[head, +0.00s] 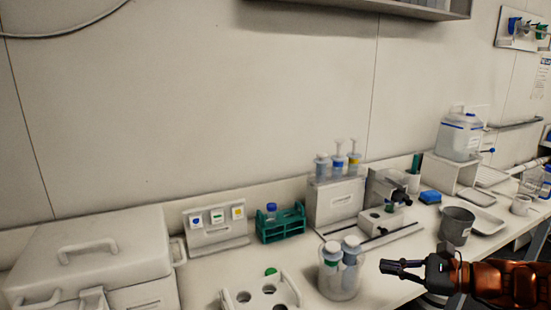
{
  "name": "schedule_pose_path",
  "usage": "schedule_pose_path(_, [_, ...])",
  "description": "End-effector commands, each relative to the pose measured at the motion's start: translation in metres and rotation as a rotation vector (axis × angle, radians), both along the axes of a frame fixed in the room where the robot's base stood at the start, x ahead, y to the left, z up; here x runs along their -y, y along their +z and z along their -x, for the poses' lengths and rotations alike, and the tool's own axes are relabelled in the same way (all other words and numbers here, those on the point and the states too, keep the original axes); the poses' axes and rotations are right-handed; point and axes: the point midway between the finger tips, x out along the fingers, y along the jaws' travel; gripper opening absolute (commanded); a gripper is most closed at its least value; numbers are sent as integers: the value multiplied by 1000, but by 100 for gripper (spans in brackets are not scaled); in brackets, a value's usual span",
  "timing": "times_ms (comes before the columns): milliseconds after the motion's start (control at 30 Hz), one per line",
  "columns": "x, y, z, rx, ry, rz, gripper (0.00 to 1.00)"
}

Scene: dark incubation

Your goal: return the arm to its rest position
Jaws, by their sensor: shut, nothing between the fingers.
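My gripper (402,268) is at the lower right in the head view, at the end of my orange arm. It points left over the front part of the bench. Its dark fingers are shut and hold nothing. Its tips are just right of a clear beaker (340,280) that holds two capped tubes. I cannot tell whether the tips touch the beaker. A dark grey cup (457,226) stands behind the gripper.
A white holed rack (262,297) stands at the front. Behind are a green rack (281,224), a box with syringes (338,203) and a device (385,217). A white case (95,255) fills the left. A tray (487,222) and a jug (460,137) are at right.

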Motion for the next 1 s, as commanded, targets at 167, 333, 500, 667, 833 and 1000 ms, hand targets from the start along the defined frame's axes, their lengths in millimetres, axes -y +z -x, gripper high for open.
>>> schedule_pose_path(167, [-87, -8, 46, 47, 299, 242, 0])
schedule_pose_path(333, [-135, -23, 99, 102, 560, 463, 0])
schedule_pose_path(500, [-157, -41, 155, 156, 810, 673, 0])
schedule_pose_path(667, [-155, -56, 203, 204, 1033, 862, 0])
schedule_pose_path(833, [-135, -65, 246, 249, 1247, 1057, 0])
schedule_pose_path(1000, [-108, -69, 276, 276, 1416, 1213, 0])
